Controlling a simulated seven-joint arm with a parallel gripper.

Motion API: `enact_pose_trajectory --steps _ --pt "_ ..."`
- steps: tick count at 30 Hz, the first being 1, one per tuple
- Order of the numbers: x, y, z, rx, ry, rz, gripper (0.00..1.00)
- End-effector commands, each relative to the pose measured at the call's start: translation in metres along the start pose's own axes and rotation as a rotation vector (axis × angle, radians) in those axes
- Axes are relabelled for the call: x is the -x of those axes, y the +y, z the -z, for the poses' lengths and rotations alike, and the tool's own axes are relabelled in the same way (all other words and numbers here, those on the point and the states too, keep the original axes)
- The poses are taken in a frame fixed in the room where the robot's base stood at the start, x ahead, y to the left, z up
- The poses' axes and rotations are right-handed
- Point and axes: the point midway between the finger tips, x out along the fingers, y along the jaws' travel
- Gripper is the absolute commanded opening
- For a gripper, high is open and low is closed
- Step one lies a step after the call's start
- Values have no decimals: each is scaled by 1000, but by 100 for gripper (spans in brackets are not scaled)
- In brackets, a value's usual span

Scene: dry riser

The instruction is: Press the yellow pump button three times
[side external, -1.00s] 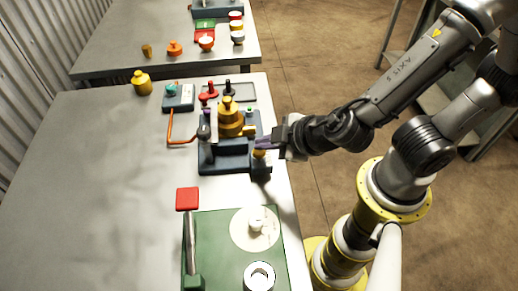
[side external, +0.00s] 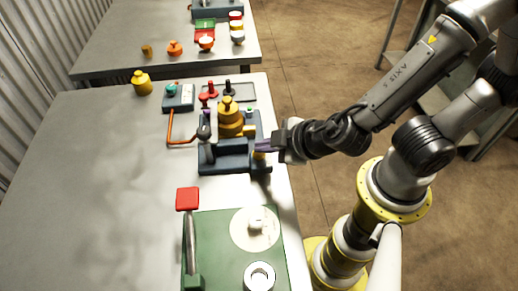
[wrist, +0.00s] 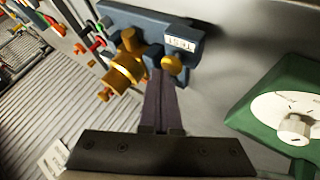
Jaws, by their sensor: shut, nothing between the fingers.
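A dark blue unit (side external: 225,160) carries a yellow pump body (side external: 230,120) near the table's right edge. It also shows in the wrist view (wrist: 150,20), beside the yellow body (wrist: 125,68). A round yellow button (wrist: 174,65) sits on the unit's near edge, below a small white label. In the side view the button (side external: 259,154) is partly covered by my fingers. My gripper (side external: 262,146) is shut and empty, its dark purple fingers at the button. In the wrist view the fingertips (wrist: 163,72) overlap the button's left edge; contact is unclear.
The table's left side is clear.

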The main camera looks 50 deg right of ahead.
Motion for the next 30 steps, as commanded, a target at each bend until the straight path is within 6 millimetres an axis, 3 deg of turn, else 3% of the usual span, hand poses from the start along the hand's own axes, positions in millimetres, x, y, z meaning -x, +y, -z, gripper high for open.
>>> enact_pose_trajectory --steps 22,30 --pt "-4 -3 -4 2 -3 1 0" --pt "4 2 2 -1 -2 0 0"
